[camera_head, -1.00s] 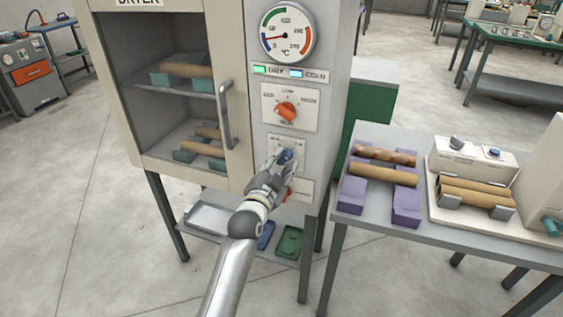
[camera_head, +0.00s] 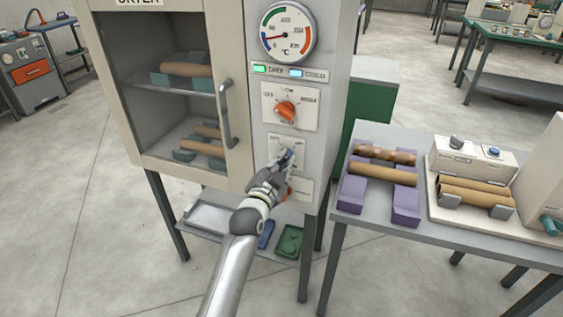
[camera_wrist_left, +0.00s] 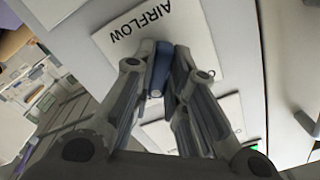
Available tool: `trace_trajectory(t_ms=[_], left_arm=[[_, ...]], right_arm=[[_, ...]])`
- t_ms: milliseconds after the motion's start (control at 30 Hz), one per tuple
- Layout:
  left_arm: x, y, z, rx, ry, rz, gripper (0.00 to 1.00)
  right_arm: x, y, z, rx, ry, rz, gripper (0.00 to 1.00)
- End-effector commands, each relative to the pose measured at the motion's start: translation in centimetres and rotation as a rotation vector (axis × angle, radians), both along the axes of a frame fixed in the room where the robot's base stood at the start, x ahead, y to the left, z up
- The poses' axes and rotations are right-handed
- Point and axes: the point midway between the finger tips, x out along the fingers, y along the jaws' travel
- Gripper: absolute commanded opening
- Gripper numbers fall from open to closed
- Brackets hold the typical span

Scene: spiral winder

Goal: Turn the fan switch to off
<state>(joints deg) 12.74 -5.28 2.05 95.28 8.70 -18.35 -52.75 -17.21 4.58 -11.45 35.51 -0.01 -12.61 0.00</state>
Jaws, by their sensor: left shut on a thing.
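The dryer (camera_head: 232,177) has a control panel on its right part. A blue switch knob (camera_head: 287,156) sits on a light plate below the orange dial (camera_head: 286,111). In the left wrist view the blue knob (camera_wrist_left: 160,68) stands in front of a plate (camera_wrist_left: 118,38) lettered AIRFLOW. My left gripper (camera_head: 283,165) is at this knob, and its two fingers are shut on it, one on each side. The fingers hide part of the knob and plate, so I cannot read its setting. My right gripper is not in view.
A round temperature gauge (camera_head: 287,31) and a lit green lamp (camera_head: 260,69) are above. The dryer door handle (camera_head: 226,114) sticks out left of the panel. A table (camera_head: 375,232) with cardboard tubes stands close on the right.

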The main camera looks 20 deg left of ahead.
Motion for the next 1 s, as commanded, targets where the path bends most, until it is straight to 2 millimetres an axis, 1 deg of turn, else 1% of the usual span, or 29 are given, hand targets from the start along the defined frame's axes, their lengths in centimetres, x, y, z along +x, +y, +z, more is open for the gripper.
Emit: trace_trajectory(t_ms=[167,367,700,1000], left_arm=[[0.0,0.0,0.1,-0.069,0.004,-0.002,0.00],[0.0,-0.1,0.2,-0.216,0.010,-0.002,0.00],[0.0,-0.1,0.2,-0.537,0.020,-0.001,0.00],[0.0,-0.1,0.2,-0.822,0.029,-0.001,0.00]], right_arm=[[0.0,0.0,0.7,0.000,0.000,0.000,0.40],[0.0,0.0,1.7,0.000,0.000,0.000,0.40],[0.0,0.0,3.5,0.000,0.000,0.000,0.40],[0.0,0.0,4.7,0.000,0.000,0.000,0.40]])
